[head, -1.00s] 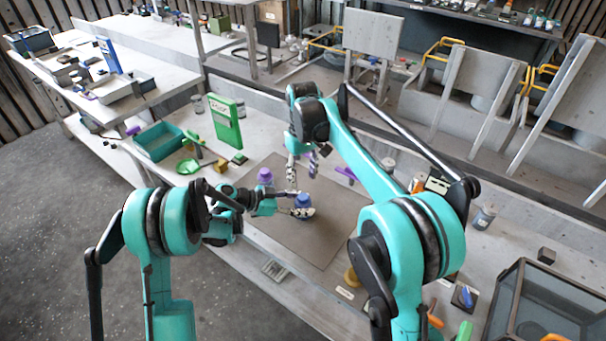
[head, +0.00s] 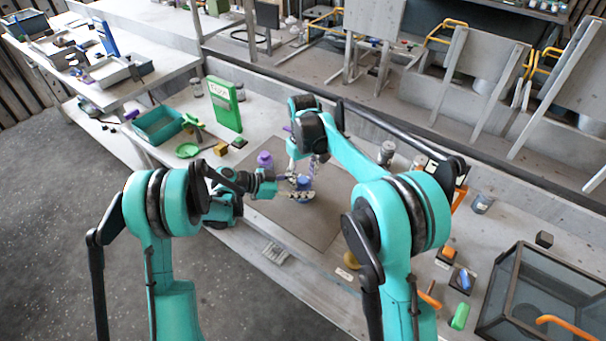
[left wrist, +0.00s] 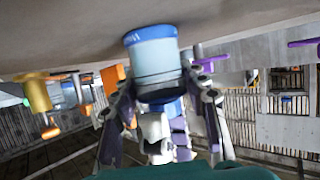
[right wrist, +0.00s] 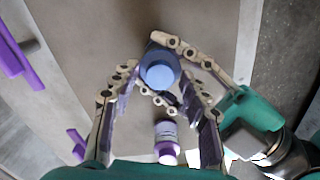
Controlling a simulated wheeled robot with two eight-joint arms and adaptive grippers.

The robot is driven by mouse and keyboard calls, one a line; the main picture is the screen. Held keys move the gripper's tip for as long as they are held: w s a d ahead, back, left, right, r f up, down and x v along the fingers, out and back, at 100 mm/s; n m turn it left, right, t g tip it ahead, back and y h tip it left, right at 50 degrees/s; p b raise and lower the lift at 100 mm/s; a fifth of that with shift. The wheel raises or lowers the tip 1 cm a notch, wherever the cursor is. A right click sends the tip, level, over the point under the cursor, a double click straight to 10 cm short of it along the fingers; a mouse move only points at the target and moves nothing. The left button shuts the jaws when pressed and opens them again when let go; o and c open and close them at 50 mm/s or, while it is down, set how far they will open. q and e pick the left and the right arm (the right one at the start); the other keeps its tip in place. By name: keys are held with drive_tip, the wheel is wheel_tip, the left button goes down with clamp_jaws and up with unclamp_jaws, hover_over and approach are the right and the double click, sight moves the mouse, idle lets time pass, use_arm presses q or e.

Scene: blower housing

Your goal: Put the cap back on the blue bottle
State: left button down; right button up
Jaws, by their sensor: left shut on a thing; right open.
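The blue bottle (head: 304,184) stands on the brown mat, and it also shows in the left wrist view (left wrist: 155,65). My left gripper (head: 298,194) is shut around the bottle from the side; its fingers flank it in the right wrist view. My right gripper (head: 304,160) is open just above the bottle, with its fingers (right wrist: 160,105) spread and pointing toward it. The right wrist view shows a lighter blue round top (right wrist: 160,76) on the bottle; I cannot tell whether this is the cap or how it is seated. No separate loose cap is clear.
A purple-topped bottle (head: 265,160) stands close by on the mat (head: 325,215). A green box (head: 225,104), a teal tray (head: 158,125) and a green dish (head: 187,150) are at the left. A glass-walled case (head: 540,290) is at the right. The mat's front part is clear.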

clamp_jaws()
drive_tip(key=shift+o, duration=0.7)
unclamp_jaws()
wheel_tip(320, 180, up, 12)
use_arm(q)
drive_tip(key=c, duration=0.7)
unclamp_jaws()
drive_tip(key=shift+c, duration=0.2)
